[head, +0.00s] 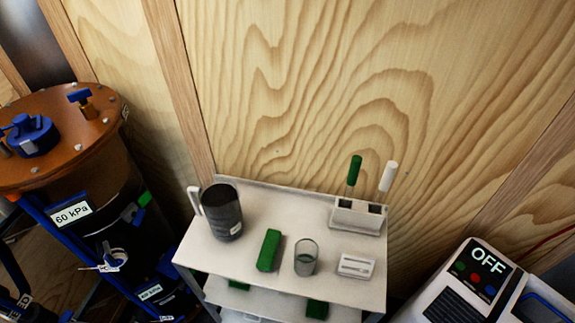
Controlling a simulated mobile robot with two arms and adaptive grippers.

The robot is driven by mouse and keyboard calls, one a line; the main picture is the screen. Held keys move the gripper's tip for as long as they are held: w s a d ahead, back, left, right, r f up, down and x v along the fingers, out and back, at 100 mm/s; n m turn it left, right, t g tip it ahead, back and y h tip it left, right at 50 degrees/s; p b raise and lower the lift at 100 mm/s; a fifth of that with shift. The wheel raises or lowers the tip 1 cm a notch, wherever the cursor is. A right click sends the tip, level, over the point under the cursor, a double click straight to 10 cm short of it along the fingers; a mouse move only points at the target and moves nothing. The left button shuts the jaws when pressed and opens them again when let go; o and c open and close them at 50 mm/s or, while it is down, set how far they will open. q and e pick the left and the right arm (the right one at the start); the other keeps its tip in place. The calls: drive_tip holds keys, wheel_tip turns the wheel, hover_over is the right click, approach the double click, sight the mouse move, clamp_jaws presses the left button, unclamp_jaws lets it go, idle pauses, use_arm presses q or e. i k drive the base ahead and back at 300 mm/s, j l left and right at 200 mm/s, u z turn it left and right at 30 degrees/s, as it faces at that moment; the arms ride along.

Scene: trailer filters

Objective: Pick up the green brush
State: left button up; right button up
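A slim upright piece with a green top (355,170), which looks like the green brush, stands in the left slot of a small white holder (344,218). Its lower end is hidden in the holder. A similar piece with a white top (388,177) leans to the right in the right slot. The holder sits at the back right of a white cart's top shelf (210,256). A green block (269,250) lies near the middle of the shelf; I cannot tell whether it has bristles. Neither of my grippers is in view.
A dark mug-like jug (222,211), a clear beaker (306,258) and a small white box (356,266) share the shelf. A brown-lidded tank (70,150) stands left, a machine reading OFF (465,285) right. A wooden wall (330,80) rises behind.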

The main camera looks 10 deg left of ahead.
sight(265, 261)
drive_tip(key=u, duration=1.15)
drive_tip(key=k+l+u, duration=0.5)
drive_tip(key=k+l, duration=0.05)
drive_tip(key=k, duration=0.1)
